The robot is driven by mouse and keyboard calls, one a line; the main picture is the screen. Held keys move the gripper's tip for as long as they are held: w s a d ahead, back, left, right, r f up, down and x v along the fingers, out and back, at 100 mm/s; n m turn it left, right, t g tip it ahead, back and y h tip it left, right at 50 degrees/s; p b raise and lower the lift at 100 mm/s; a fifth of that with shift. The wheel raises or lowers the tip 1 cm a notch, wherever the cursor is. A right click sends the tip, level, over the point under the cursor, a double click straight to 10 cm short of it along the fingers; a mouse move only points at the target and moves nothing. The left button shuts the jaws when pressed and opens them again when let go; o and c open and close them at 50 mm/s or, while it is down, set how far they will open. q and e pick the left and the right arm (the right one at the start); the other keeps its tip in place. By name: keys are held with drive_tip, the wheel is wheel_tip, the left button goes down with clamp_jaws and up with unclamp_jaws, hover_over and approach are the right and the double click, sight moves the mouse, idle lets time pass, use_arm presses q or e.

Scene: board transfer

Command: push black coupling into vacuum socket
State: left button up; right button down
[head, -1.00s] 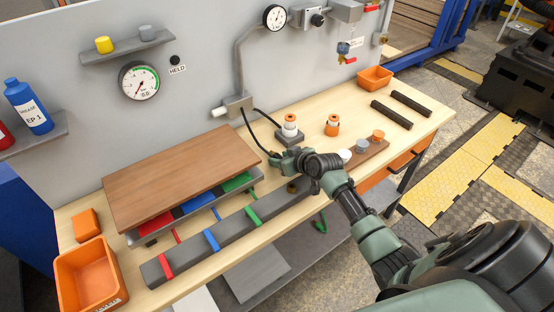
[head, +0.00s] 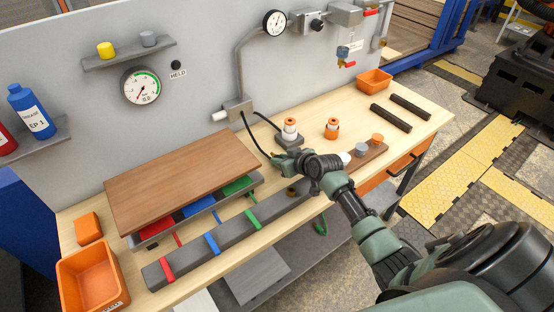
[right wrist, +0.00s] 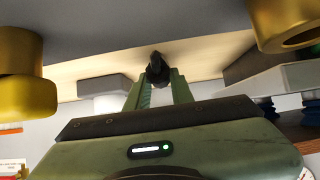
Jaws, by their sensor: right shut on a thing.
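My right gripper (head: 279,158) is over the bench, near the right end of the long grey bar. In the right wrist view its fingers (right wrist: 158,90) are shut on the black coupling (right wrist: 157,68). A black hose (head: 249,135) runs from the grey wall box to the gripper. I cannot tell which one is the vacuum socket. My left gripper is out of view.
A brown board (head: 180,178) lies on a grey support at left. The grey bar (head: 235,235) has red, blue and green bands. An orange-white fitting (head: 290,128) stands on a grey block behind the gripper. An orange bin (head: 90,280) is at front left. The bench's right end has free room.

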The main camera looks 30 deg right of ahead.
drive_tip(key=shift+r+p, duration=2.45)
drive_tip(key=shift+r, duration=0.55)
